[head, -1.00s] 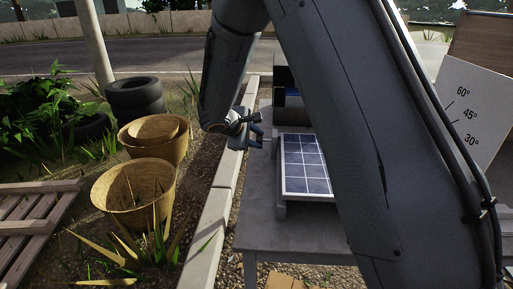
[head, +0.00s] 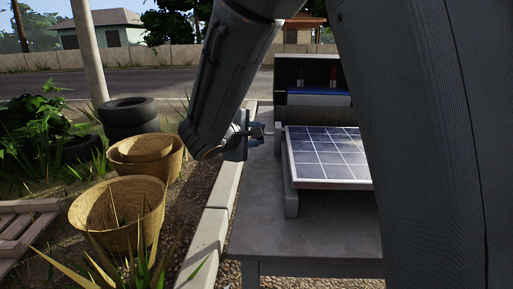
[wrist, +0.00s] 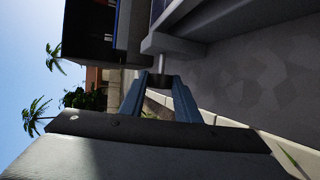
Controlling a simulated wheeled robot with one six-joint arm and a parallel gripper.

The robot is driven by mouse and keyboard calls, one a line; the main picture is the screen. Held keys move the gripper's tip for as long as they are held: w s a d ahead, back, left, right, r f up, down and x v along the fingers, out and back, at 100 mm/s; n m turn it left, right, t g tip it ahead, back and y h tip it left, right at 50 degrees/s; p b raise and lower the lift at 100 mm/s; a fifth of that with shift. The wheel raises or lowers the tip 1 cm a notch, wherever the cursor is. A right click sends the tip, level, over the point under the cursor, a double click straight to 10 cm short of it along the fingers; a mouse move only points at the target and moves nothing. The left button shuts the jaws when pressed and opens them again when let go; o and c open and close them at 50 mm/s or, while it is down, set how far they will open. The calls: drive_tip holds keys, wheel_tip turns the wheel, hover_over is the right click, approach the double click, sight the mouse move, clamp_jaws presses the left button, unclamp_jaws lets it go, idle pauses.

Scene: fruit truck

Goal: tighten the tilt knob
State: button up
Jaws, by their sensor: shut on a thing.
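The solar panel (head: 325,155) lies tilted on its grey mount (head: 290,195) on a grey table (head: 310,240) in the head view. The tilt knob (wrist: 160,80) is a dark round piece on a short metal shaft at the mount's side in the wrist view. My gripper (head: 262,134) is at the left side of the panel, level with the knob. In the wrist view, the two blue fingers of my gripper (wrist: 160,88) are shut around the knob. The fingers hide part of the knob, and its turn angle cannot be read.
A concrete curb (head: 215,220) runs along the table's left. Woven baskets (head: 120,215), stacked tires (head: 130,118) and a wooden pallet (head: 25,225) are further left. The near tabletop is bare.

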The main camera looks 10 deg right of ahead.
drive_tip(key=shift+s+f+m+t+h+b, duration=0.1)
drive_tip(key=shift+f+m+t+h+b, duration=0.45)
drive_tip(key=shift+b, duration=2.6)
drive_tip(key=shift+r+t+b, duration=0.15)
drive_tip(key=shift+t+b, duration=0.2)
drive_tip(key=shift+b, duration=0.35)
drive_tip(key=o, duration=1)
drive_tip(key=shift+o, duration=0.2)
drive_tip(key=shift+r, duration=0.1)
drive_tip(key=shift+s+a, duration=0.15)
drive_tip(key=f+p+v, duration=0.1)
drive_tip(key=v, duration=0.6)
drive_tip(key=shift+s+a+r, duration=0.15)
drive_tip(key=shift+r, duration=0.3)
